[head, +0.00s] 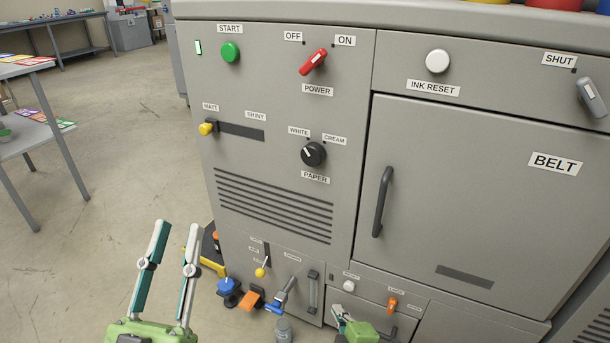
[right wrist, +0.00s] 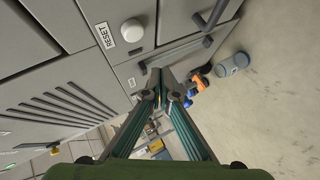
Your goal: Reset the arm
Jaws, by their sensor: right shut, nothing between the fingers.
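My left gripper (head: 177,227) is in the head view at the lower left, in front of the grey machine. Its two fingers stand apart with nothing between them. My right gripper (head: 338,312) is low at the bottom centre of the head view, near the machine's lower panels. In the right wrist view its fingertips (right wrist: 163,78) meet, with nothing held. A white RESET button (right wrist: 132,31) shows on the panel beyond it, apart from the fingers.
The grey machine (head: 285,220) fills the middle and right, with a red POWER switch (head: 313,62), a BELT door (head: 480,200) and a door handle (head: 382,202). A grey cylinder (right wrist: 232,64) stands on the floor. Open floor (head: 110,120) lies left, with a table (head: 40,135).

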